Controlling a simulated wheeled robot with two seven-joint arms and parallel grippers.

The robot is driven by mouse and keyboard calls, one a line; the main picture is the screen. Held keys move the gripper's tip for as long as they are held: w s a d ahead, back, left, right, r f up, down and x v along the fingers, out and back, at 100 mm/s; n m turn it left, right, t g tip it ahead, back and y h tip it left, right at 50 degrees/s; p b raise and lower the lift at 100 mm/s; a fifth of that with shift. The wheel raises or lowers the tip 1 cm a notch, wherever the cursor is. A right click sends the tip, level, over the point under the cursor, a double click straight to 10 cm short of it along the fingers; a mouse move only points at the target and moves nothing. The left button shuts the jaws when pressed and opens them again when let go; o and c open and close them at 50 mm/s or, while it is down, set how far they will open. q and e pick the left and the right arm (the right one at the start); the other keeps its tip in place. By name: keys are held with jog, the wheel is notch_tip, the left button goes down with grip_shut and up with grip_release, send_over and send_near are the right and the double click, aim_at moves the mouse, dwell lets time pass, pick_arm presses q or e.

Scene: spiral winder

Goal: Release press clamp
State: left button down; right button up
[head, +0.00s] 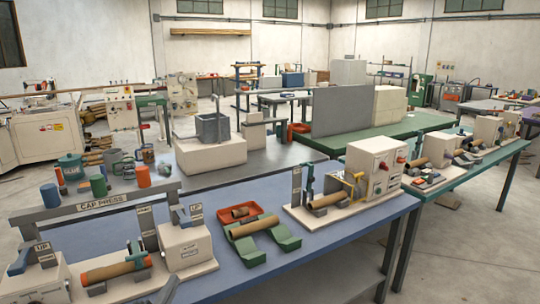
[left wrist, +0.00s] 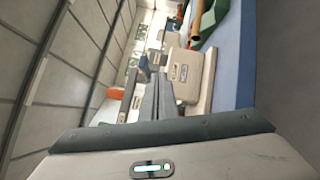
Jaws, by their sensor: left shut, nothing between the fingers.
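The cap press stands at the left front of the bench in the head view, under a CAP PRESS sign (head: 104,203). It has a left cream block (head: 35,287) and a right cream block (head: 186,247), each with a blue-grey lever on top and an UP label. My left gripper (head: 169,284) shows at the bottom edge, in front of the press. In the left wrist view its fingers (left wrist: 154,90) are shut and empty, pointing towards a cream block (left wrist: 187,72). Contact with a lever cannot be told.
Green cradles (head: 270,247) with a brown tube and an orange tray (head: 240,218) stand to the right of the press. A cream machine (head: 375,165) stands further right. Blue bench top (head: 215,283) is clear in front of the cradles.

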pick_arm(q)
jog(key=s+d+f+m+g+h, duration=0.1)
jog(key=s+d+f+m+g, duration=0.3)
jog(key=s+f+m, duration=0.5)
jog(key=s+d+f+m+g+h, duration=0.1)
jog(key=s+d+f+m+g, duration=0.45)
jog(key=s, duration=0.65)
jog(key=s+a+f+m+g+y, duration=0.2)
jog(key=s+m+g, duration=0.15)
jog(key=s, duration=0.75)
jog(key=s+a+f+m+g+y, duration=0.25)
jog(key=s+m, duration=0.25)
jog(key=s, duration=0.6)
notch_tip(320, 180, down, 28)
jog(key=s, duration=0.1)
jog(key=s+a+f+g, duration=0.2)
jog(key=s+a+f, duration=0.1)
jog(key=s+f, duration=1.4)
jog(key=shift+s+a+f, duration=0.2)
jog(key=shift+s+f, duration=0.05)
jog(key=shift+s, duration=0.4)
